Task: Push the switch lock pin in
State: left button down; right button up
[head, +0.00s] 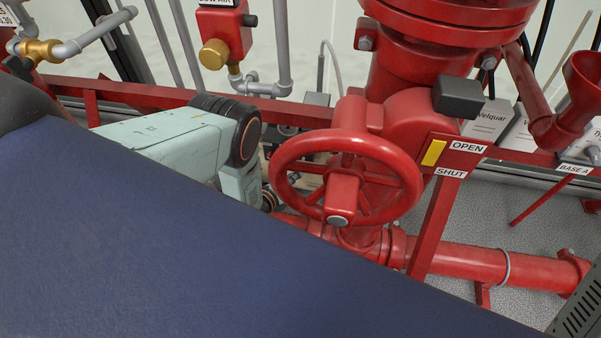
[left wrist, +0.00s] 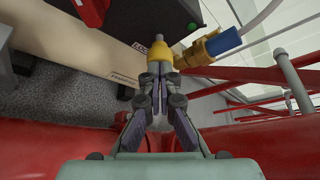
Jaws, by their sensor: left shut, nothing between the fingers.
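In the left wrist view my left gripper (left wrist: 155,90) is shut and empty. Its fingertips point at a small yellow conical part (left wrist: 158,56), which lies just beyond them; I cannot tell whether they touch. Beside it is a brass-coloured fitting (left wrist: 192,54) with a blue end (left wrist: 222,42). I cannot make out a switch lock pin for certain in either view. In the head view my left arm reaches behind the red handwheel (head: 345,178), and its gripper is hidden. My right gripper is not in view.
In the head view a red valve body (head: 410,115) with OPEN and SHUT labels stands behind the handwheel. A red pipe (head: 460,262) runs low to the right. A red box (head: 226,30) with a brass knob is at top. Red rails (left wrist: 275,78) lie right in the wrist view.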

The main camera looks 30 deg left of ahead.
pick_arm(q)
jog(key=shift+w, duration=0.25)
jog(key=shift+s, duration=0.1)
jog(key=s+p, duration=0.1)
jog(key=s, duration=0.1)
jog(key=s+d+p, duration=0.1)
jog(key=s, duration=0.1)
jog(key=shift+s+d, duration=0.1)
jog(key=shift+s, duration=0.3)
dwell(0.6)
